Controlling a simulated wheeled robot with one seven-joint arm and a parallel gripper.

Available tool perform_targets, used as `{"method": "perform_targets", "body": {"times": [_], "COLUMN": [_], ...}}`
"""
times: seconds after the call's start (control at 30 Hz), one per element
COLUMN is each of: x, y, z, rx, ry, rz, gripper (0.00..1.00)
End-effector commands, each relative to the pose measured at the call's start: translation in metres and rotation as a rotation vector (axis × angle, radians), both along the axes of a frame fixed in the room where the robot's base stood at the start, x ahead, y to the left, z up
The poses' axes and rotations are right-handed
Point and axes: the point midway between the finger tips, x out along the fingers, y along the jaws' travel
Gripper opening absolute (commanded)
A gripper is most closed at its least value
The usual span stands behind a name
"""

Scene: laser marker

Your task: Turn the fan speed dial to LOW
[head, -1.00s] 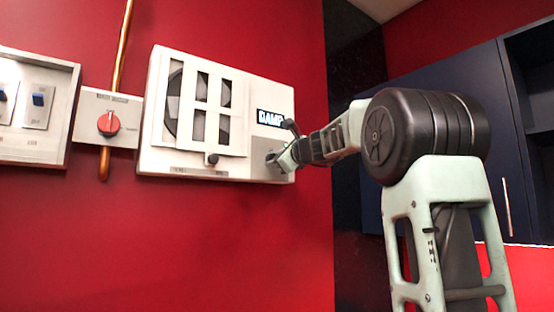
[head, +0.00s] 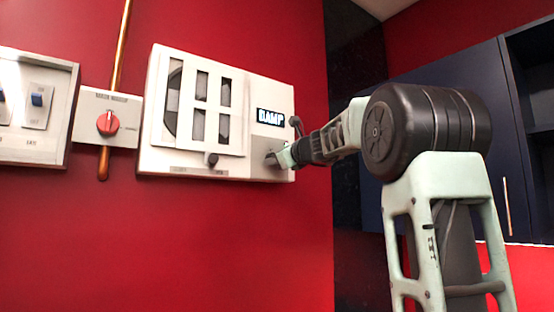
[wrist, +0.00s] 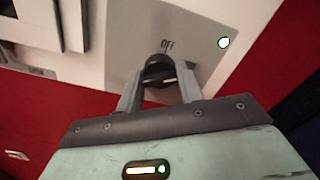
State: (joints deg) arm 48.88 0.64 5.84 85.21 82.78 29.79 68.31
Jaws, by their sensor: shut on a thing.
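The fan speed dial (wrist: 159,70) is a dark round knob on a grey panel, seen in the wrist view below the word OFF. A light line shows across the knob. My gripper (wrist: 158,88) has one finger on each side of the dial and is shut on it. In the head view my gripper (head: 280,158) is at the lower right of the white fan unit (head: 150,150) and hides the dial. The unit's display (head: 270,117) reads DAMP. Any LOW mark is not legible.
A slider knob (head: 212,159) sits below the slatted vent. A red rotary knob (head: 108,123) and a switch panel (head: 35,150) are further left, beside a copper pipe (head: 121,45). A lit green-white lamp (wrist: 224,42) is right of OFF. Dark cabinets (head: 455,80) stand at right.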

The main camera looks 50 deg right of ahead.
Motion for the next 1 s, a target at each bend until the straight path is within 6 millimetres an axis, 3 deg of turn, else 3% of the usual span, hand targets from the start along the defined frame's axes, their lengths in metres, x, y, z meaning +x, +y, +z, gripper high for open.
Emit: {"method": "perform_targets", "body": {"times": [0.03, 0.1, 0.4, 0.53, 0.67, 1.0], "x": [0.000, 0.000, -0.001, -0.010, -0.032, -0.110], "y": [-0.001, -0.001, 0.000, 0.002, 0.008, 0.026], "z": [-0.004, -0.004, -0.002, -0.003, -0.004, -0.005], "rx": [0.002, 0.001, 0.000, -0.001, -0.003, -0.003], "ry": [0.006, 0.005, 0.002, 0.001, -0.001, 0.001], "rz": [-0.001, -0.001, 0.000, -0.001, -0.003, -0.001], "gripper": [0.39, 0.58, 0.58, 0.58, 0.58, 0.58]}}
